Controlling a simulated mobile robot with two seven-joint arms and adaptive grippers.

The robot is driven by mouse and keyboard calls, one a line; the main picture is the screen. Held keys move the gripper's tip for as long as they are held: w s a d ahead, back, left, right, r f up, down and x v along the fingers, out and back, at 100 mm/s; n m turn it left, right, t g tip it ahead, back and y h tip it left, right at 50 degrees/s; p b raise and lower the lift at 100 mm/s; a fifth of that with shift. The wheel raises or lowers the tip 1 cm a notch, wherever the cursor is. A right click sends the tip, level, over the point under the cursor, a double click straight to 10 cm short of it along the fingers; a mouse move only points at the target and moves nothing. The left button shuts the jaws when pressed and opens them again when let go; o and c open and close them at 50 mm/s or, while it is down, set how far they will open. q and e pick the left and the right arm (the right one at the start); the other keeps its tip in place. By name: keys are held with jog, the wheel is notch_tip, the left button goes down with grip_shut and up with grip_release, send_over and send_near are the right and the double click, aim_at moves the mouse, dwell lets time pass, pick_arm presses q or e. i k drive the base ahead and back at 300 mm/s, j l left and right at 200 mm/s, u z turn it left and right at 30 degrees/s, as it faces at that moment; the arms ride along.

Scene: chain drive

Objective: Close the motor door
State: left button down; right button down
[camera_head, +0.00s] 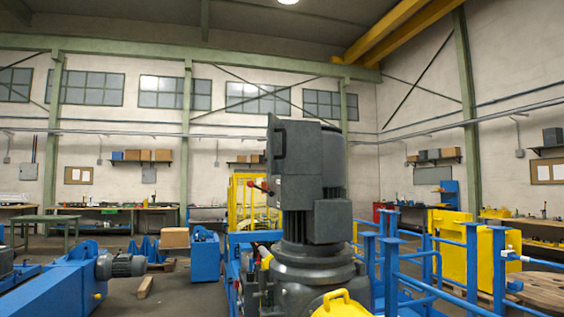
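The motor (316,215) stands upright in the middle of the view, dark grey, on a round flanged base. A boxy housing with a flat dark panel (302,160) is on its upper part. A handle-like bar (279,144) shows at the panel's left edge. This panel may be the motor door; I cannot tell clearly whether it stands ajar. A small red-tipped lever (262,186) sticks out to its left. Neither of my grippers is in view.
Blue railings (425,262) stand to the right of the motor. A yellow cover with a handle (340,302) is low in front. Blue machinery (70,283) is at the left. A yellow cage (250,202) stands behind. Some floor is open at left.

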aim_at(277, 134)
jog(key=i+j+z, duration=0.2)
jog(key=i+j, duration=1.5)
jog(key=j, duration=0.15)
